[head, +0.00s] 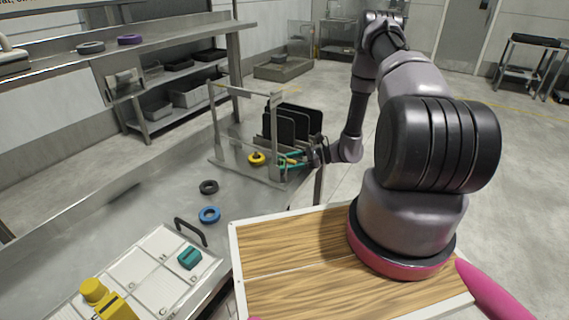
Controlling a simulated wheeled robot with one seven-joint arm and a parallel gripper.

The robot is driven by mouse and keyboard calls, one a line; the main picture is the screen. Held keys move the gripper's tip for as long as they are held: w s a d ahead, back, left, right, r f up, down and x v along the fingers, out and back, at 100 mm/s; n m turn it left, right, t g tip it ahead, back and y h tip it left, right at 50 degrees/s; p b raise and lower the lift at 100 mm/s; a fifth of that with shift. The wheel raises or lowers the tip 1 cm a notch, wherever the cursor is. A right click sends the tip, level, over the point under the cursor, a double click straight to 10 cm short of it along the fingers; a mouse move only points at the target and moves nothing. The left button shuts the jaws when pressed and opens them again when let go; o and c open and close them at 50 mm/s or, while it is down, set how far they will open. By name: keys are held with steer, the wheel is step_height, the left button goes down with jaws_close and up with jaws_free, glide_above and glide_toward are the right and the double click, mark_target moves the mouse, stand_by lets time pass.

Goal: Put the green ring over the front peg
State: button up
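My gripper (292,159) is at the far end of the steel table, at the right side of a metal frame stand (212,125). Teal and yellow parts show at its tip. They are too small to tell fingers from a held thing, or whether it is open or shut. I cannot make out a green ring clearly; it may be among those parts. A yellow ring (257,158) is at the base of the stand, just left of my gripper. I cannot pick out the front peg.
A black ring (209,187) and a blue ring (209,214) lie on the table (130,205). Nearer is a white tray (130,270) with a teal block (190,257). Dark upright panels (300,117) stand behind my gripper. A purple ring (130,39) lies on the shelf.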

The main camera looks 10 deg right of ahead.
steer(key=shift+f, duration=0.3)
steer(key=o, duration=1.3)
steer(key=shift+c, duration=0.2)
steer(key=shift+d, duration=0.1)
steer(key=v, duration=1.1)
steer(key=s+a+r+n+g+h, duration=0.25)
steer(key=r+n+h, duration=0.2)
steer(key=r, duration=0.95)
steer(key=s+a+r+n+g+h, duration=0.1)
steer(key=a+r+n+h, duration=0.3)
steer(key=r, duration=1)
steer(key=s+r+n+t+h, duration=0.5)
steer(key=s+r+n+t, duration=0.2)
steer(key=s+r, duration=1.1)
steer(key=shift+s+r+t, duration=0.2)
steer(key=shift+r+t, duration=0.15)
steer(key=shift+r, duration=0.4)
